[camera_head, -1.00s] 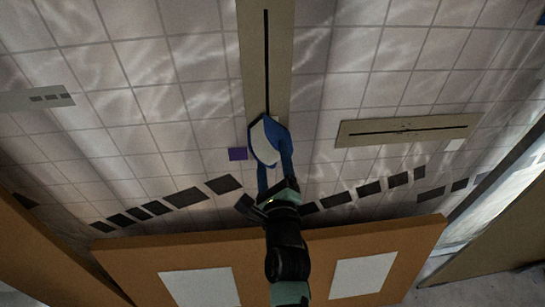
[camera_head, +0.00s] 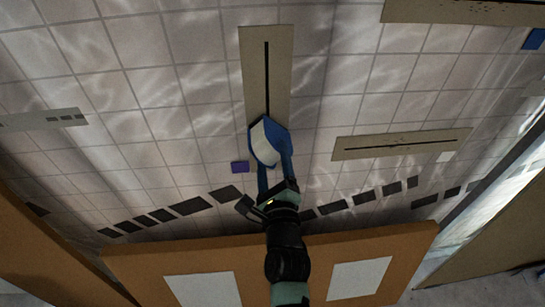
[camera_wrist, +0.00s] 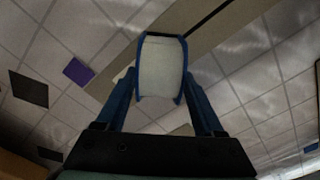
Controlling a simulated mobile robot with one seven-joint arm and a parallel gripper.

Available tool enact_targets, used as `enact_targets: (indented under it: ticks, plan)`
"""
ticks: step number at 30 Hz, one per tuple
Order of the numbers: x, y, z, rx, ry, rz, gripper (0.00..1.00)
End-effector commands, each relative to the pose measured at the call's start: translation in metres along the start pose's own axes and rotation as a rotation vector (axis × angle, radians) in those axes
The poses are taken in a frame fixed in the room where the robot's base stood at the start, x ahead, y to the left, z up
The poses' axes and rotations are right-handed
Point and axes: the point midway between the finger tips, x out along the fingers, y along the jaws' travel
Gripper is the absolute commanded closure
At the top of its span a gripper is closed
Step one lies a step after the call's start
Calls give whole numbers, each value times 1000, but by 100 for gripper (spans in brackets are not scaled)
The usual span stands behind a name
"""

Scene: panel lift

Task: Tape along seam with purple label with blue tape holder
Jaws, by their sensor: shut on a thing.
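My gripper (camera_head: 275,172) is shut on the blue tape holder (camera_head: 255,137), which carries a wide white roll. In the wrist view the holder (camera_wrist: 161,68) sits between the blue fingers. A purple label (camera_head: 240,167) is on the tiled surface just left of the holder; it also shows in the wrist view (camera_wrist: 78,72). Beside that label, a beige panel strip (camera_head: 279,80) carries a long dark seam (camera_head: 267,75). The holder overlaps the seam's near end in the head view and hides that end. I cannot tell whether the holder touches the panel.
Another beige panel with a dark seam (camera_head: 400,144) lies to the right, by a white label (camera_head: 445,157). A third panel (camera_head: 465,10) is at the upper right, near a blue label (camera_head: 534,39). A grey panel (camera_head: 40,119) is at left. An orange-brown board (camera_head: 280,253) stands below.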

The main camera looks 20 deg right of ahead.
Motion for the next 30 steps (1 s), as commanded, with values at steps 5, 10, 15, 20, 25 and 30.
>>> enact_targets:
  ticks: [5,10,15,20,25,30]
  plan:
    - [2,-13,13,0,-3,-4,82]
    - [3,-24,24,0,-3,-4,82]
    - [4,-27,27,0,-3,-5,82]
    - [3,-33,32,0,-4,-6,82]
    - [3,-44,44,0,-5,-7,82]
    - [2,-53,52,0,-4,-7,82]
